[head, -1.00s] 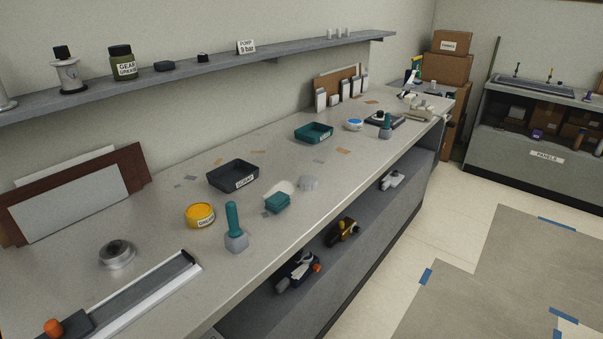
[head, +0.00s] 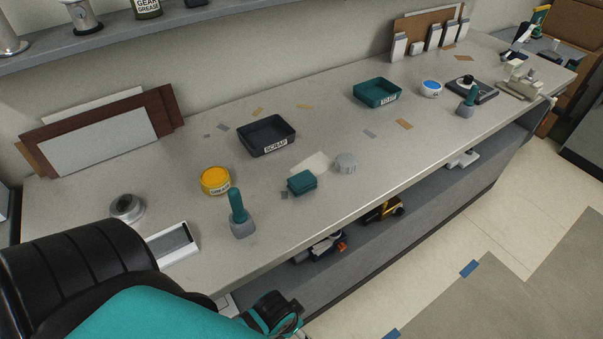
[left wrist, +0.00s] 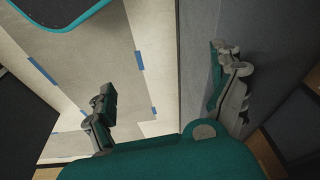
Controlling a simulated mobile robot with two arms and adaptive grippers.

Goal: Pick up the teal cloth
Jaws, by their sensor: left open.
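The teal cloth (head: 301,183) is a small folded pad on the grey worktop, near its front edge, beside a pale flat sheet. My left gripper (head: 277,314) shows partly at the bottom of the head view, in front of the worktop and apart from the cloth. In the left wrist view my left gripper (left wrist: 163,92) has its fingers wide apart with nothing between them. The cloth is not in the left wrist view. My right gripper is not in view.
A grey block with a teal handle (head: 240,222) stands left of the cloth, and a grey knob (head: 346,163) right of it. A yellow tin (head: 215,181) and a dark scrap tray (head: 267,150) are farther back. Below the worktop edge is a shelf with tools (head: 384,211).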

